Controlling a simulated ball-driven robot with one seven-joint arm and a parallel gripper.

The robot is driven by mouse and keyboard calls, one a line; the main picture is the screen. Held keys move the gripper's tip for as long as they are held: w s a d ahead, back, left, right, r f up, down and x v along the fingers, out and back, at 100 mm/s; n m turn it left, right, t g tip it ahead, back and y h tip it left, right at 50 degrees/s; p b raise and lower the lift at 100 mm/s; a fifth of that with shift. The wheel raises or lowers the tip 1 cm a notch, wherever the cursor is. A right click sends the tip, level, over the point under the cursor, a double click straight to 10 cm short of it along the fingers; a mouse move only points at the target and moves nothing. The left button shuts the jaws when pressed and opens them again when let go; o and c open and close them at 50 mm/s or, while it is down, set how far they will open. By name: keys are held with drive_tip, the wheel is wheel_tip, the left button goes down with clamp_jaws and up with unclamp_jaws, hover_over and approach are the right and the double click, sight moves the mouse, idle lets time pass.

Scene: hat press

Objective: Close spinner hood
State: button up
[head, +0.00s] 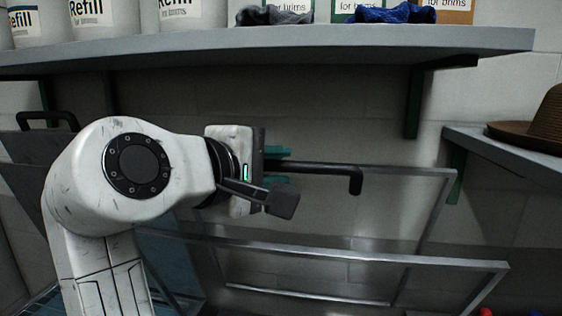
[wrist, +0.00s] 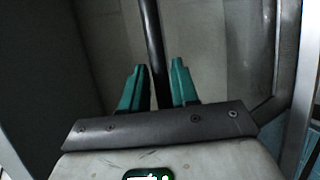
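The spinner hood looks like a clear panel in a grey metal frame (head: 400,172), standing tilted up. Its black bar handle (head: 325,167) runs sideways and bends down at its right end. My gripper (head: 277,166) reaches in from the left, with its teal fingers above and below the handle. In the wrist view, the black handle (wrist: 153,40) passes between the two teal fingertips of my gripper (wrist: 157,75), which sit close on both sides of it. It looks shut on the handle. My arm hides the left part of the hood.
A grey shelf (head: 300,39) with white refill tubs (head: 194,14) and folded cloths overhangs the arm. A side shelf (head: 510,160) at right holds a brown hat (head: 535,125). A lower metal frame (head: 400,258) runs below the handle. A dark panel with its own handle (head: 47,115) stands at left.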

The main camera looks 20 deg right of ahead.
drive_tip(key=shift+x, duration=0.9)
clamp_jaws()
